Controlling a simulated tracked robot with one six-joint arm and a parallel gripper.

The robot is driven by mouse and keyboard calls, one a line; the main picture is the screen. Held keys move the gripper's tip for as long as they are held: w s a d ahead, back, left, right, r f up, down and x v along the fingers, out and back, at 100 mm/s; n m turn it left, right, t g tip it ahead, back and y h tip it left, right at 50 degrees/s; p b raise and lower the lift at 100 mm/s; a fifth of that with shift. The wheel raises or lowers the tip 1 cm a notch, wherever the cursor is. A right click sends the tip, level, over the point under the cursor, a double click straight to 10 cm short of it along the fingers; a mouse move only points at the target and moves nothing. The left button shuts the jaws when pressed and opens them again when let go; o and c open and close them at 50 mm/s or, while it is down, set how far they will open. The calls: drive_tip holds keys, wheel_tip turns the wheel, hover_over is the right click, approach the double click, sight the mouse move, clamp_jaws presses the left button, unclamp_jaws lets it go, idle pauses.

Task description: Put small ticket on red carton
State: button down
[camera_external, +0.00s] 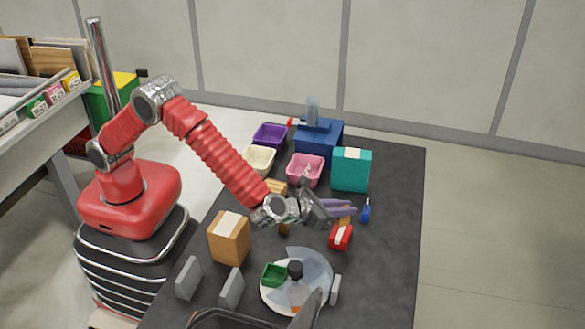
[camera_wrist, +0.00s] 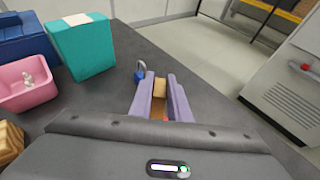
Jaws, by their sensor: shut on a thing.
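The red carton (camera_external: 341,237) is a small red box with a pale strip on its top, on the dark table. My gripper (camera_external: 345,209) has purple fingers and is just above and behind it. In the wrist view my gripper (camera_wrist: 159,95) is shut on a small tan piece (camera_wrist: 159,87), held between the fingertips. I cannot tell for sure whether this piece is the small ticket. The fingers hide part of it. I cannot make out the carton clearly in the wrist view.
A teal box (camera_external: 350,170) with a pale top patch stands behind my gripper, near a pink bin (camera_external: 305,170). A small blue item (camera_external: 366,211) lies to the right. An orange box (camera_external: 229,237) stands left, and a round white plate (camera_external: 270,301) is in front. The table's right side is clear.

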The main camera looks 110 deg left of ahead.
drive_tip(key=shift+f, duration=1.85)
drive_tip(key=shift+f, duration=0.1)
drive_tip(key=c, duration=1.7)
unclamp_jaws()
drive_tip(key=shift+o, duration=0.2)
drive_tip(key=v, duration=1.2)
drive_tip(key=shift+a, duration=0.1)
